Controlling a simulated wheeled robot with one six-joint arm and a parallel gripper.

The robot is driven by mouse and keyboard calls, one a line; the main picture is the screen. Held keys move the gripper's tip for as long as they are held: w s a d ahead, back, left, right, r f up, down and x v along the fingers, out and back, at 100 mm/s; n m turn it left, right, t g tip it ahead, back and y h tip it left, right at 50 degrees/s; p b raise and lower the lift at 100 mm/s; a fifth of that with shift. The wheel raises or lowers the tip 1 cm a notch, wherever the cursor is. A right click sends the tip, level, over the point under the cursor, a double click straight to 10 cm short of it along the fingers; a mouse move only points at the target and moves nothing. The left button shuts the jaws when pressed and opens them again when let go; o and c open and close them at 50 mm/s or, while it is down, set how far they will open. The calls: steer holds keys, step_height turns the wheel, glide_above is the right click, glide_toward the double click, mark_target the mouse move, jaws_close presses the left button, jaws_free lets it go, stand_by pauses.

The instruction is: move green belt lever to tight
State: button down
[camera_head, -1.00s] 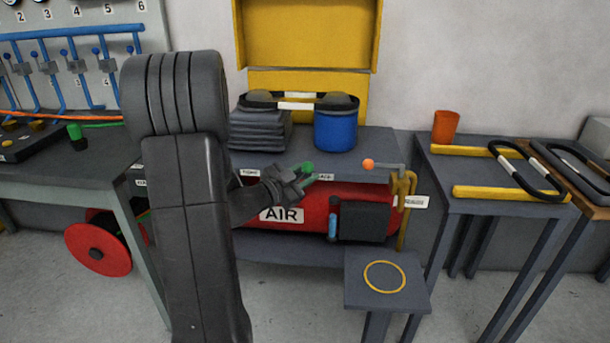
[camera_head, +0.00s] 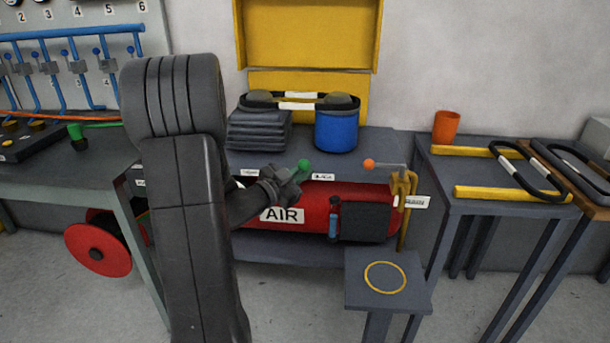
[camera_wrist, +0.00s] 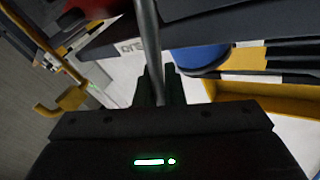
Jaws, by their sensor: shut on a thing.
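The green belt lever has a green ball knob (camera_head: 304,166) at the front edge of the grey bench, above the red AIR tank. My gripper (camera_head: 290,181) is at the lever, just below and left of the knob, and is shut on it. In the wrist view the lever's grey rod (camera_wrist: 150,35) runs down between my dark fingers (camera_wrist: 160,88). A small label, seemingly TIGHT (camera_head: 249,172), is left of the knob. Another, seemingly SLACK (camera_head: 323,177), is to its right. The knob stands between the two labels. The lever's pivot is hidden.
A lever with an orange knob (camera_head: 369,164) stands to the right, near a yellow hook (camera_head: 405,185). The red AIR tank (camera_head: 345,190) lies below the bench edge. A blue cylinder (camera_head: 336,132) and grey stack (camera_head: 258,131) stand on the bench behind.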

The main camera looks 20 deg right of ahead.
steer(key=a+n+t+h+b, duration=0.1)
steer(key=n, duration=0.1)
steer(key=w+a+n+t+b, duration=0.1)
steer(key=n, duration=0.1)
steer(key=w+a+r+n+t+h+b, duration=0.1)
steer(key=a+n, duration=0.1)
steer(key=shift+w+h, duration=0.2)
steer(key=shift+h, duration=0.1)
steer(key=shift+w+a+f+n+t+y+b, duration=0.1)
steer(key=shift+w+a+n+t+y+b, duration=0.45)
steer(key=shift+n+t+b, duration=0.95)
steer(key=shift+w+a+f+n+t+y+b, duration=0.15)
steer(key=shift+w+a+n+t+b, duration=0.35)
steer(key=shift+a+n+t, duration=1.05)
steer(key=shift+w+a+f+n+t+y+b, duration=0.1)
steer(key=shift+w+n+t+y+b, duration=0.2)
steer(key=shift+n+t+b, duration=1.35)
steer(key=shift+n+g+p, duration=0.45)
steer(key=shift+n+g, duration=0.25)
steer(key=shift+n, duration=0.1)
steer(key=c, duration=1.5)
jaws_free()
steer(key=v, duration=1.3)
steer(key=shift+s+a+f, duration=0.15)
steer(key=shift+a+f, duration=0.05)
steer(key=shift+f, duration=0.1)
